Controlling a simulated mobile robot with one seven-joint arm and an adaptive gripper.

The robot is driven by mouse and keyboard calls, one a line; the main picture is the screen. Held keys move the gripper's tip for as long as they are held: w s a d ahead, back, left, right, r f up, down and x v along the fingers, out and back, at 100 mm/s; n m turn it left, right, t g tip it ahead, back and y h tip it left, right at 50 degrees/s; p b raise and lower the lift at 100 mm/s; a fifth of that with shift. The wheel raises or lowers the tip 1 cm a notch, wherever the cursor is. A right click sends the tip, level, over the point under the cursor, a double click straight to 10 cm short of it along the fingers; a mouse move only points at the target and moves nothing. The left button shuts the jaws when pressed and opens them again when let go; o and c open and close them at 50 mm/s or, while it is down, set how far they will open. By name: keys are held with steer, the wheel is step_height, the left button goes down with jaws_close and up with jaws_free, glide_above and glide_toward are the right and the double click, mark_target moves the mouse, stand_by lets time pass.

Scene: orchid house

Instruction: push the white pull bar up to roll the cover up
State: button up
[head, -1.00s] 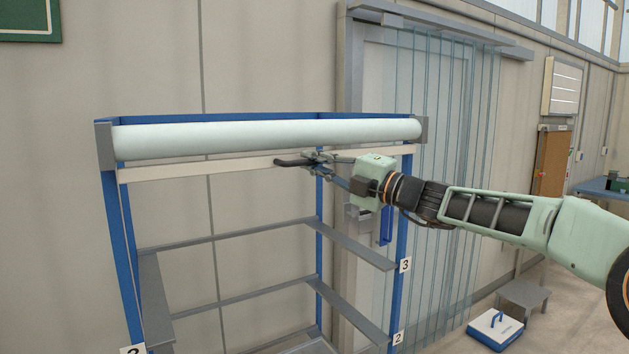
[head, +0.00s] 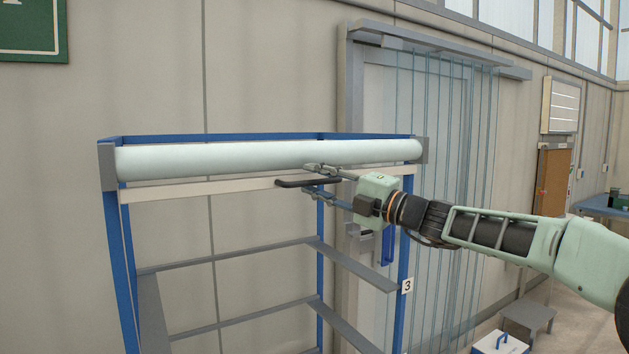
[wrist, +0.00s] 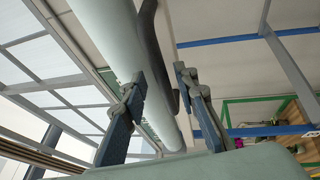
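The white pull bar (head: 200,188) runs level across the front of the blue-framed rack, just below the rolled pale cover (head: 230,157). A black handle (head: 292,184) sticks out from the bar toward me. My gripper (head: 317,181) is open at the handle, one finger above it and one below. In the wrist view my gripper's fingers (wrist: 160,88) stand apart, with the dark handle (wrist: 153,45) passing between or just beyond them; contact cannot be told. The pale roll (wrist: 105,35) also shows there. The bar's right part is partly hidden behind my gripper.
The rack's front is uncovered, showing grey shelf rails (head: 230,255) and blue posts (head: 123,260). A strip curtain doorway (head: 450,150) stands behind to the right. A grey stool (head: 527,317) and a white case with a blue handle (head: 500,343) are on the floor at right.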

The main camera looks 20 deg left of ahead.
steer(key=v, duration=1.1)
steer(key=shift+d, duration=0.3)
steer(key=shift+s, duration=0.1)
